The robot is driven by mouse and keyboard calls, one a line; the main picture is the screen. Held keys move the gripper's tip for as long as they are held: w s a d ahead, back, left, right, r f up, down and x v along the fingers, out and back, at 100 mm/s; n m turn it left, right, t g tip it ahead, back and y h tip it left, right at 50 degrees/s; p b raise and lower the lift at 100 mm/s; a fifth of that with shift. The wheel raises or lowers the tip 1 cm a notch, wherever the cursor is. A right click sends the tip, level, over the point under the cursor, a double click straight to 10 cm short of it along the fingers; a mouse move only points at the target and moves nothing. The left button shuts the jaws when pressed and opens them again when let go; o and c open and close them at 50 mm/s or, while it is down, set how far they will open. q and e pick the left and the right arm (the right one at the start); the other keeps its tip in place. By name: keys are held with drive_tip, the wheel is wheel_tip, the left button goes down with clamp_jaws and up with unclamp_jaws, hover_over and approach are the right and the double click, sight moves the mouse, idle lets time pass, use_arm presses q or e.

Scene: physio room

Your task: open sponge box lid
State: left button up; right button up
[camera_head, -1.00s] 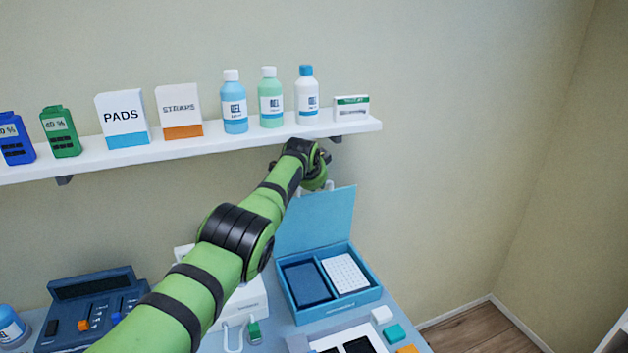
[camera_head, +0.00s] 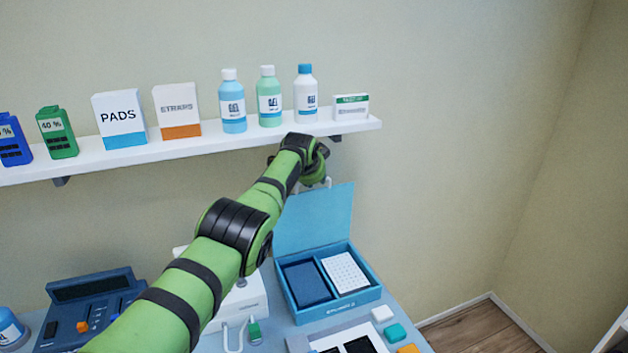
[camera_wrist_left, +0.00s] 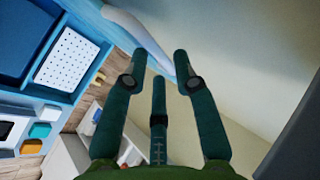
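The sponge box (camera_head: 338,304) is a blue box on the table, with a dark blue pad (camera_head: 307,283) and a white dotted pad (camera_head: 345,272) inside. Its blue lid (camera_head: 314,220) stands raised at the back, tilted upright. My left gripper (camera_head: 318,174) is at the lid's top edge, mostly hidden behind its wrist. In the left wrist view my left gripper (camera_wrist_left: 158,62) has its fingers spread, with nothing clearly held. A pale strip passes behind the fingertips; I cannot tell if they touch it. The box (camera_wrist_left: 78,82) shows at the left there. My right gripper is not in view.
A white shelf (camera_head: 230,137) with bottles and boxes runs just above my left wrist. A dark blue device (camera_head: 90,300) stands at the table's left. Small coloured blocks, including a teal block (camera_head: 395,332), lie in front of the box. Floor is open at the right.

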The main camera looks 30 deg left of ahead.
use_arm(q)
drive_tip(key=shift+a, duration=0.1)
drive_tip(key=s+d, duration=0.4)
drive_tip(key=s, duration=0.8)
drive_tip(key=shift+s+r, duration=0.15)
drive_tip(key=shift+r, duration=0.3)
idle(0.5)
